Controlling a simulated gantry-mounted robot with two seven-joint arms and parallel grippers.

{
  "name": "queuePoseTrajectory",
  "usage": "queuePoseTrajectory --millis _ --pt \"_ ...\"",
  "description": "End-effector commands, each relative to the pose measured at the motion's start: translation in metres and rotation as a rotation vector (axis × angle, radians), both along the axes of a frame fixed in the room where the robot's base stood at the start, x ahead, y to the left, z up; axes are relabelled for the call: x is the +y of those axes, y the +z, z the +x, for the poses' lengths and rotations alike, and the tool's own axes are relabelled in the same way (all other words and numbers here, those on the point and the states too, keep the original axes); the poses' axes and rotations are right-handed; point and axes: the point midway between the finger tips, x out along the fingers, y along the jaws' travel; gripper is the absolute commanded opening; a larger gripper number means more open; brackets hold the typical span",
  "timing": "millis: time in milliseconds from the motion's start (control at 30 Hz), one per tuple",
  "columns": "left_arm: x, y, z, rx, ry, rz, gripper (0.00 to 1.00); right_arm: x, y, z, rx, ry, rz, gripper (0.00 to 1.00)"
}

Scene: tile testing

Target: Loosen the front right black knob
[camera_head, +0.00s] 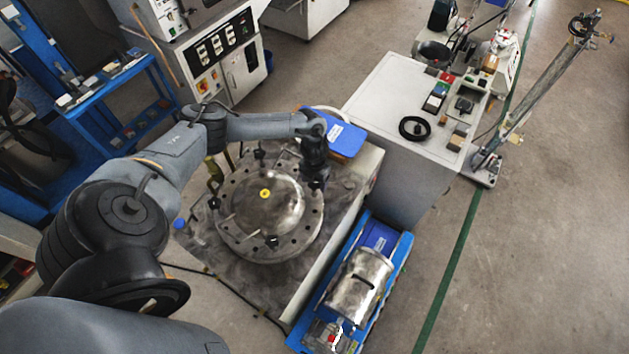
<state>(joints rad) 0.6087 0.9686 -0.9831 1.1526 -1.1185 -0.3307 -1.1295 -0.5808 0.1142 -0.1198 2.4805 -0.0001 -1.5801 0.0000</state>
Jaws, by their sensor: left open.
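A round metal lid (262,195) with a ring of bolt holes and a yellow centre lies on a grey metal-topped bench. One black knob (272,241) stands on its rim nearest the bottom of the picture. Another black knob (260,153) stands at the far rim. My left gripper (315,180) points down over the upper right rim of the lid. It is open, but its fingers are small and dark here. A dark knob-like shape shows at its fingertips; I cannot tell whether they touch it. My right gripper is not in view.
A blue box (345,138) sits just behind my left gripper. A blue-framed unit with a metal cylinder (360,284) stands right of the bench. A white control cabinet (385,100) stands beyond. Open floor lies at the right.

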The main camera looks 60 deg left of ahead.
Motion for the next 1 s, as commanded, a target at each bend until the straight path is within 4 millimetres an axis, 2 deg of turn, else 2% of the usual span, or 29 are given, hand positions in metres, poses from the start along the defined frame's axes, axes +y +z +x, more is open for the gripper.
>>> queuePoseTrajectory --millis 300,367,600,700,1000 --pt "0.0000 -0.0025 -0.0002 0.000 0.000 0.000 0.71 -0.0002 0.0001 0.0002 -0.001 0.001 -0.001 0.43" --pt "0.0000 -0.0024 -0.0002 0.000 0.000 0.000 0.64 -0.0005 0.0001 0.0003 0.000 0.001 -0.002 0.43" --pt "0.0000 -0.0022 -0.0002 0.000 0.000 0.000 0.27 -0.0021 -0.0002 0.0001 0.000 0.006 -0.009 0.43" --pt "0.0000 -0.0022 -0.0002 0.000 0.000 0.000 0.15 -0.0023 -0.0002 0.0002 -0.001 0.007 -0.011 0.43" --pt "-0.0001 -0.0015 -0.0002 0.000 0.043 0.000 0.15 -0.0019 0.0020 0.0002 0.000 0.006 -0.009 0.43"
